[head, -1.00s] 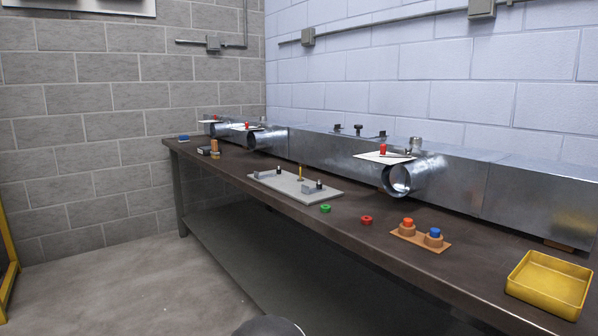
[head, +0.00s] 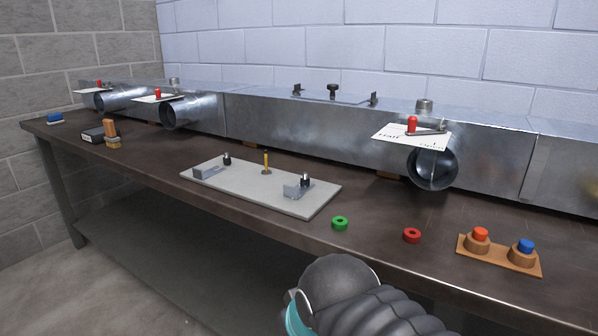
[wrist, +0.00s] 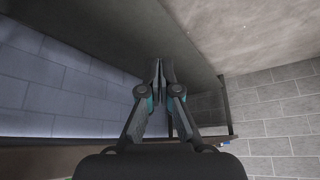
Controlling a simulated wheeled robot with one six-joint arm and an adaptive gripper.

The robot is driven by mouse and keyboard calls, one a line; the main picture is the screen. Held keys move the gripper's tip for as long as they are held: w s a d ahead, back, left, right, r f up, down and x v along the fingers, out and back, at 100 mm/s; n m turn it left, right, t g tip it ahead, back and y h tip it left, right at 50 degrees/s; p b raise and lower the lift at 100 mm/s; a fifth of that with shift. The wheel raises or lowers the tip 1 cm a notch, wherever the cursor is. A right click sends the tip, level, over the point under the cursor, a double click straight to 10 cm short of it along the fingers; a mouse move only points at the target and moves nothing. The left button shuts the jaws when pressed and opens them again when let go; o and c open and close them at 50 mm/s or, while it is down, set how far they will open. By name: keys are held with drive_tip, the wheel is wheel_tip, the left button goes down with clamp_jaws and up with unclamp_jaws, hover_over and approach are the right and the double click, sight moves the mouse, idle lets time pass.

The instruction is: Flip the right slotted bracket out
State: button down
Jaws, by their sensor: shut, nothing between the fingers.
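A pale grey plate (head: 250,190) lies on the dark bench in the head view. The right slotted bracket (head: 291,190) is a small grey metal piece near the plate's right end, with a dark knob (head: 305,180) beside it. A similar left bracket (head: 208,172) with a dark knob (head: 227,160) sits near the left end. A brass pin (head: 266,163) stands between them. My gripper (wrist: 160,66) shows in the wrist view with its fingers together and empty, away from the plate. The brackets are not in the wrist view.
A green ring (head: 340,223) and a red ring (head: 411,235) lie right of the plate. A wooden block with orange and blue knobs (head: 498,256) is farther right. A metal duct (head: 290,128) runs behind, with an open round collar (head: 433,170) jutting over the bench.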

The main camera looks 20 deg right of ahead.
drive_tip(key=w+d+r+m+g+h, duration=0.1)
drive_tip(key=w+d+r+m, duration=0.25)
drive_tip(key=w+r, duration=0.9)
drive_tip(key=m+g+h+b, duration=0.1)
drive_tip(key=m+g+h, duration=0.15)
drive_tip(key=m, duration=0.55)
approach(300, 186)
drive_tip(key=s+a+r, duration=0.3)
drive_tip(key=r, duration=0.1)
drive_tip(key=shift+d, duration=0.15)
drive_tip(key=b+x, duration=0.2)
drive_tip(key=x, duration=0.8)
drive_tip(key=shift+b, duration=0.3)
